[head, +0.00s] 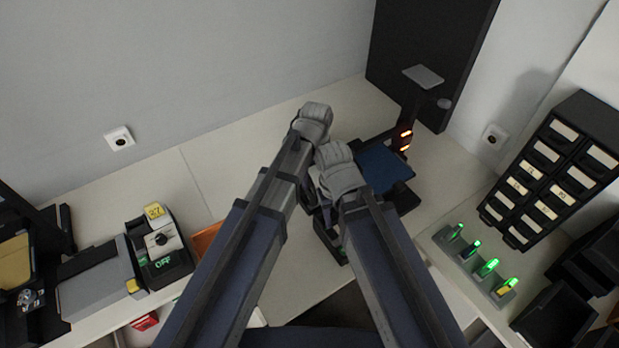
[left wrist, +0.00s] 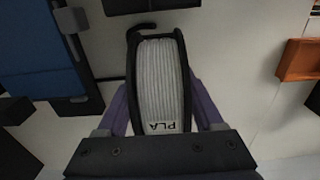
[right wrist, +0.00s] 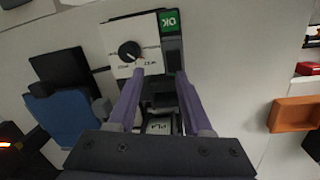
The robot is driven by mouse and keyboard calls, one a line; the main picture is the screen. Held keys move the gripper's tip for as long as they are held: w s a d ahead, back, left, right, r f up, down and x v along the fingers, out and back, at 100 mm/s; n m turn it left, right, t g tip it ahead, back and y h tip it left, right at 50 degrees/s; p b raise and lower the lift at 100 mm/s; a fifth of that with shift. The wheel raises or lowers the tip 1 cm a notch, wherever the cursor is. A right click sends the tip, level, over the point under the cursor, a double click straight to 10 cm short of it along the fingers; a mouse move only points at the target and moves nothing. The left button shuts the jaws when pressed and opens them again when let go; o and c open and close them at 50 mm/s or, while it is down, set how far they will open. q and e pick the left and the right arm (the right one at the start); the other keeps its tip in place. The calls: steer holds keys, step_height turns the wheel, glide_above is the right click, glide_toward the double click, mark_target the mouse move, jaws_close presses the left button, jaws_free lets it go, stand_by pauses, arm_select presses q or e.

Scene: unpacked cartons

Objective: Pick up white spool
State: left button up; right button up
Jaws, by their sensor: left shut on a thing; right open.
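The white spool (left wrist: 160,80), with black rims and a "PLA" label, sits between the purple fingers of my left gripper (left wrist: 160,95), which is shut on it in the left wrist view. In the head view, my left wrist hides the spool and fingertips. My right gripper (right wrist: 160,85) is open in the right wrist view. A small white "PLA" label (right wrist: 158,127) shows low between its fingers; I cannot tell whether it belongs to the same spool.
A unit with a black knob and green OK panel (right wrist: 133,52) lies beyond my right fingers. A printer with a blue plate (head: 385,168) stands at the back. An orange tray (head: 205,240) and an OFF unit (head: 163,240) are left. Drawers (head: 553,170) stand right.

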arm_select(q)
jaws_close()
stand_by(0.3)
steer(key=shift+r, duration=0.15)
arm_select(e)
steer(key=shift+r, duration=0.15)
arm_select(q)
step_height(320, 180, up, 10)
steer(key=p, duration=1)
arm_select(e)
step_height(320, 180, up, 10)
arm_select(q)
steer(key=shift+s+f, duration=0.1)
steer(key=shift+f, duration=0.1)
arm_select(e)
steer(key=shift+s+f, duration=0.1)
steer(key=shift+f, duration=0.1)
